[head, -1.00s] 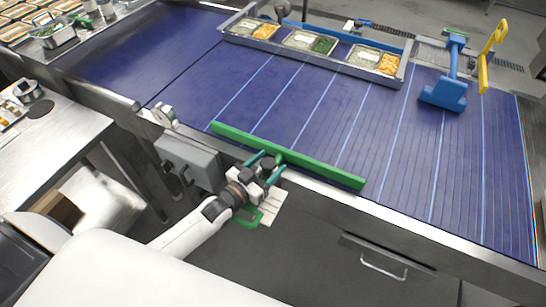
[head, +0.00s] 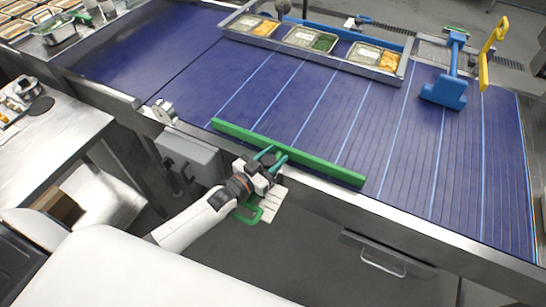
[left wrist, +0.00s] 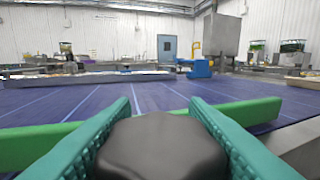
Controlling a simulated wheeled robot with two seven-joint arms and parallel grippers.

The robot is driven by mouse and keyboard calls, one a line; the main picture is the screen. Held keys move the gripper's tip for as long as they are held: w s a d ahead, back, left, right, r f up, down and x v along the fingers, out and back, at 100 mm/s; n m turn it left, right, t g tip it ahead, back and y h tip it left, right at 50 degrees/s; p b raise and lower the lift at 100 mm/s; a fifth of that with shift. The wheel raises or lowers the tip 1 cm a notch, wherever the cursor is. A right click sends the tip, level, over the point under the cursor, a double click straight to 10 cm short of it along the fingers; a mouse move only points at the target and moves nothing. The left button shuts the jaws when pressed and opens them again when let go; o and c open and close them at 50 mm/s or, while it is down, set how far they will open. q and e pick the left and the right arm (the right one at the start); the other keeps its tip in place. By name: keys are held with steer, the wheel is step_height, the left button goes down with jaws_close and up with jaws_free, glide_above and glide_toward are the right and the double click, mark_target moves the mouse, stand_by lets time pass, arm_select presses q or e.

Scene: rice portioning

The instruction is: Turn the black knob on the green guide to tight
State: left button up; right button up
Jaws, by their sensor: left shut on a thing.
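The green guide (head: 321,168) is a long straight bar along the near edge of the blue conveyor. It also shows in the left wrist view (left wrist: 30,143), running behind the fingers. The black knob (left wrist: 160,148) fills the space between the teal fingers of my left gripper (head: 271,157), at the near side of the guide. The fingers are shut on the knob from both sides. In the head view the knob is mostly hidden by the gripper. Its tightness cannot be told. My right gripper is not in view.
The blue conveyor (head: 400,135) is clear around the guide. A metal rail with food trays (head: 310,48) stands along its far side. A blue stand (head: 446,90) and a yellow part (head: 488,55) are at the far right. A grey box (head: 190,155) is left of the gripper.

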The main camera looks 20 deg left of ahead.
arm_select(q)
steer(key=m+g+h+b, duration=0.1)
steer(key=m+h, duration=0.1)
steer(key=shift+d+f+h+b, duration=0.1)
steer(key=shift+h+b, duration=0.3)
steer(key=shift+s+d+m+g+h, duration=0.1)
steer(key=shift+m+g+h, duration=0.3)
steer(key=shift+g+h, duration=0.15)
steer(key=o, duration=1)
steer(key=b+v, duration=0.2)
steer(key=v, duration=1)
